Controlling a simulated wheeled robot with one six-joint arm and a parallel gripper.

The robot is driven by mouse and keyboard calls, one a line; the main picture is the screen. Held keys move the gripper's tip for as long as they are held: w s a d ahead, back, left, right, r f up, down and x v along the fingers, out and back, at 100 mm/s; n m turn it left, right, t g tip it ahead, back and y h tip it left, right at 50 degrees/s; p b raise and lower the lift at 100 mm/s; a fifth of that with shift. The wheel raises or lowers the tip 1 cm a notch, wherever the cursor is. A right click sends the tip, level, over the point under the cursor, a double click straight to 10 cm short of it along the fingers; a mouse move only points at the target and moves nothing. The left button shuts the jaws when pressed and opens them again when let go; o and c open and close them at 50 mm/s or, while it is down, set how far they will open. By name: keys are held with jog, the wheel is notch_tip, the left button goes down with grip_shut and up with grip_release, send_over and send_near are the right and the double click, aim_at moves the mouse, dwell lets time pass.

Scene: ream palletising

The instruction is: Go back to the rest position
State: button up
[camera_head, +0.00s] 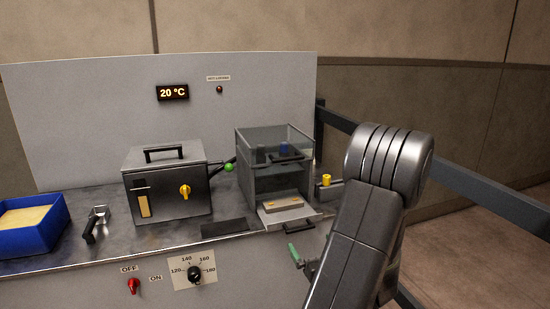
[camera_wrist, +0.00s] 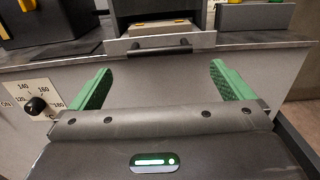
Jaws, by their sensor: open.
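My gripper (camera_wrist: 160,70) is open in the wrist view, its two green fingers spread wide with nothing between them. Its tips are in front of the bench face, below and apart in the picture from the dark handle (camera_wrist: 160,49) of a pulled-out tray. In the head view my arm rises at the right front, and one green finger (camera_head: 293,253) shows left of it, near the bench's front edge. The rest of the gripper is largely hidden behind my arm there.
The grey tray (camera_head: 286,214) sticks out from a glass-topped cabinet (camera_head: 255,183). A metal box with a yellow knob (camera_head: 185,191), a dark hand tool (camera_head: 92,225) and a blue bin (camera_head: 50,235) stand to the left. A dark rail (camera_head: 478,190) runs along the right. The front panel carries a dial (camera_head: 195,273) and red switch (camera_head: 133,286).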

aim_at(300, 229)
jog(key=x, duration=0.9)
jog(key=shift+s+a+f, duration=0.1)
jog(key=shift+f, duration=0.05)
